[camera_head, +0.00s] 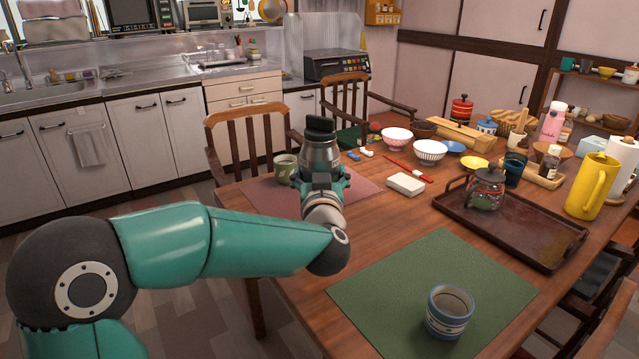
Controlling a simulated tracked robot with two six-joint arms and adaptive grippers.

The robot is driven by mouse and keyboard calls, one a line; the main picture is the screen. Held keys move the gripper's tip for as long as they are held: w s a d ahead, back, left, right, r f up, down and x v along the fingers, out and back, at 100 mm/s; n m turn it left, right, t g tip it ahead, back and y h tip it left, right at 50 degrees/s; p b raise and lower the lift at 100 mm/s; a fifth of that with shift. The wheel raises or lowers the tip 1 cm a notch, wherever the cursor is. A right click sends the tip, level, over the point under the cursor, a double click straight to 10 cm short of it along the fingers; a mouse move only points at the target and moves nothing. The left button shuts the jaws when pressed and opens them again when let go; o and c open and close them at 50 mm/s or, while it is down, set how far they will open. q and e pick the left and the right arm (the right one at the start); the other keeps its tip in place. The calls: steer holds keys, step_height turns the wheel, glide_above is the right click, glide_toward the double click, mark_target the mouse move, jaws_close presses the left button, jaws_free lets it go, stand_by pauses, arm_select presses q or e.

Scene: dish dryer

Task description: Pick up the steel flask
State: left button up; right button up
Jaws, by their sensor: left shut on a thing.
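The steel flask (321,151) has a grey metal body and a black lid, and it stands upright over the pink placemat (262,196) at the table's left side. My left gripper (325,178) is shut on the flask from the near side. The gripper and wrist hide the flask's lower part, so I cannot tell whether its base touches the mat. A green cup (285,168) is just left of the flask. My right gripper is not in view.
A green placemat (400,300) with a blue striped mug (450,311) lies at the front. A brown tray (520,228) holds a glass jar (486,187). Bowls, a white box (405,184) and a yellow pitcher (592,186) crowd the back and right. Chairs stand behind the table.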

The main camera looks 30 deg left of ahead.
mark_target(320, 117)
arm_select(q)
steer(key=shift+r+p, duration=2.25)
steer(key=shift+r, duration=3.65)
steer(key=shift+r, duration=0.1)
